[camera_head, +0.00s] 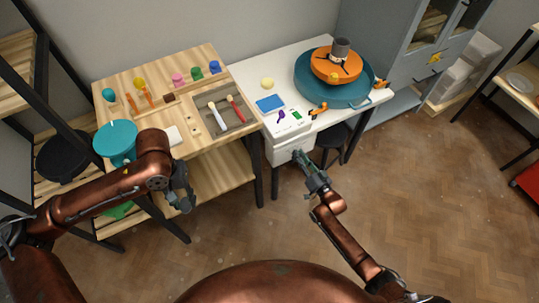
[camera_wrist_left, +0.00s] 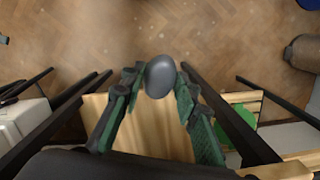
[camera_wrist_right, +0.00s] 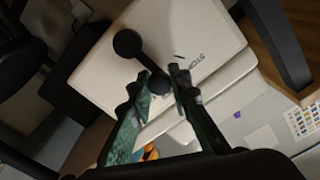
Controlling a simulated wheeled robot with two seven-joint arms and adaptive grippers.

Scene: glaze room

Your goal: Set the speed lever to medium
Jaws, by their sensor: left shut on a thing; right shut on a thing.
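The speed lever (camera_wrist_right: 142,62) is a black rod with a round disc at each end, on a white box (camera_wrist_right: 170,35) whose face reads STOP. In the right wrist view my right gripper (camera_wrist_right: 159,84) is shut on the lever's near round end. In the head view my right gripper (camera_head: 302,160) is at the front of the white box (camera_head: 284,150) under the white table. My left gripper (camera_wrist_left: 157,80) is shut on a smooth grey oval thing (camera_wrist_left: 159,76). In the head view my left gripper (camera_head: 182,195) is in front of the wooden table. Lever markings other than STOP are not readable.
A teal wheel basin (camera_head: 318,92) with an orange disc stands on the white table (camera_head: 262,62). A black stool (camera_head: 333,135) is right of the box. The floor in front is open.

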